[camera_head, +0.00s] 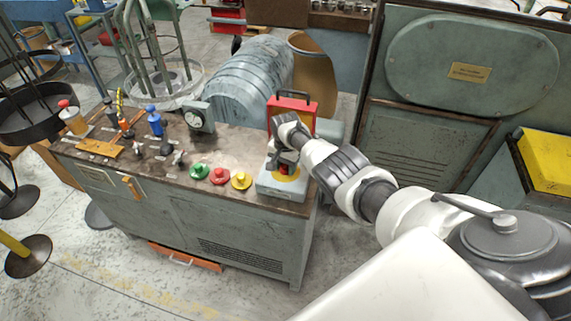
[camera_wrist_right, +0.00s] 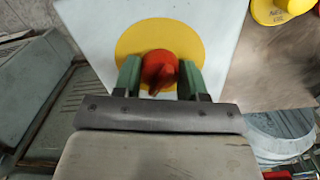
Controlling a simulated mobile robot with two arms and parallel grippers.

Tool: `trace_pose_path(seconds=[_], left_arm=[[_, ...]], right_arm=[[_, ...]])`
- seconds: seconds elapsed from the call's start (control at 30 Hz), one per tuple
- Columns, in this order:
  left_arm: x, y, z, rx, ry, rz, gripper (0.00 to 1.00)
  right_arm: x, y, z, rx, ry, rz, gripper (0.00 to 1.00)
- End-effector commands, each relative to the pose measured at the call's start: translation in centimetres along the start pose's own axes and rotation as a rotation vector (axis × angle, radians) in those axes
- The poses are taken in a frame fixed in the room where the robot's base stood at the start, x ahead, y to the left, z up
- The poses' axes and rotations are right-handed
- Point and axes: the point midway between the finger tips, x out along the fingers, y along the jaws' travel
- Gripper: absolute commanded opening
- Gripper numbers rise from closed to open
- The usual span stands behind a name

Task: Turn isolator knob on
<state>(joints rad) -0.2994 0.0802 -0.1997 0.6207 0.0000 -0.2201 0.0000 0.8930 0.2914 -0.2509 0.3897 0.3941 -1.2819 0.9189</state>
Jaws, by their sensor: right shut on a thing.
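The isolator knob (camera_wrist_right: 158,70) is red and sits on a round yellow plate (camera_wrist_right: 128,40) on a pale box. In the head view my right gripper (camera_head: 284,160) reaches down over the box from the right. My left gripper is not in view.
Green (camera_head: 200,171), red (camera_head: 220,175) and yellow (camera_head: 241,180) buttons stand left of the box. A red case (camera_head: 300,108) stands just behind my gripper. Levers and a gauge (camera_head: 197,118) are farther left. A large grey-green cabinet (camera_head: 440,110) stands at the right.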

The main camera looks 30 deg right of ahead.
Motion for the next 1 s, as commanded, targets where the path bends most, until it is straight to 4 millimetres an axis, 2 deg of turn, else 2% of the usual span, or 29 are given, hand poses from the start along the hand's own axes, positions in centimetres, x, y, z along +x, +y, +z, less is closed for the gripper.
trace_pose_path(seconds=[0.33, 0.9, 0.93, 1.0], left_arm=[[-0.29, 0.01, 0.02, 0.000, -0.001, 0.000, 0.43], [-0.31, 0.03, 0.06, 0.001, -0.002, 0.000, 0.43], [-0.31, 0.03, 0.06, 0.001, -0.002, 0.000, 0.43], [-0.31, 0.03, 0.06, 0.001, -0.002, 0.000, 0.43]], right_arm=[[-0.09, -0.04, -0.06, 0.144, 0.002, -0.001, 0.18], [-0.10, -0.07, -0.06, 0.171, 0.001, -0.003, 0.18], [-0.11, -0.07, -0.07, 0.171, 0.001, -0.003, 0.46], [-0.10, -0.07, -0.06, 0.171, 0.001, -0.003, 0.57]])
